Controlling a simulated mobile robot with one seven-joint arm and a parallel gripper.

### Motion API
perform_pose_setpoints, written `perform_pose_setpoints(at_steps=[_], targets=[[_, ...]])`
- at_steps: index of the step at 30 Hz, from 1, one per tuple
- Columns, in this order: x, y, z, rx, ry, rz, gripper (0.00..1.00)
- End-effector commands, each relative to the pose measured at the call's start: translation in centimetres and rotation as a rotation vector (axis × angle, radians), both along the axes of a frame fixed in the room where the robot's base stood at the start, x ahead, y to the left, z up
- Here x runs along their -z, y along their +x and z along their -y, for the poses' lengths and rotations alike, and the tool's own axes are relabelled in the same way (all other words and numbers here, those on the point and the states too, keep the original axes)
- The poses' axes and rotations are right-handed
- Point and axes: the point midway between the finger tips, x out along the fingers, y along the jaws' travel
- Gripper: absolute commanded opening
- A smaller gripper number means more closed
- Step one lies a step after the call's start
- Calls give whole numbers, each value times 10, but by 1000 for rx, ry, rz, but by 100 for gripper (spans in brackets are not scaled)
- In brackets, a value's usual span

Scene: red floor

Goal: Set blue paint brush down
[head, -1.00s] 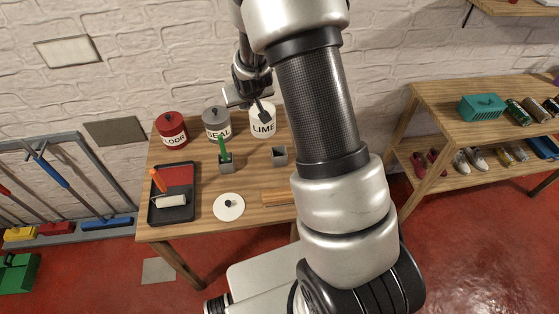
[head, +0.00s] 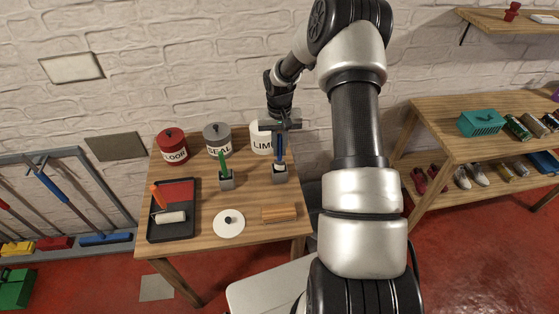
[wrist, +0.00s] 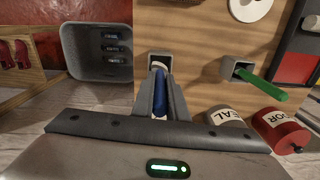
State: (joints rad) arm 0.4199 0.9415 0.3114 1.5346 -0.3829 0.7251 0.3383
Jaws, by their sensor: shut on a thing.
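The blue paint brush (head: 280,150) is upright in my gripper (head: 280,132), with its pale lower end at the mouth of a small grey square holder (head: 280,177) on the wooden table. In the wrist view the blue handle (wrist: 161,92) sits between the two fingers of my gripper (wrist: 160,85), and the grey holder (wrist: 160,60) lies just beyond them. My gripper is shut on the brush. I cannot tell whether the brush's tip touches the holder's bottom.
A green brush (head: 224,163) stands in another grey holder (head: 227,182) to the left. A roller tray (head: 173,232), white disc (head: 229,223) and orange-brown block (head: 279,214) lie in front.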

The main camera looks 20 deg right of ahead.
Motion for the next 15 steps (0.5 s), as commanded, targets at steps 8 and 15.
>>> perform_pose_setpoints(at_steps=[8, 15], targets=[[26, 0, 0, 0, 0, 0, 0], [47, 1, 0, 0, -1, 4, 0]])
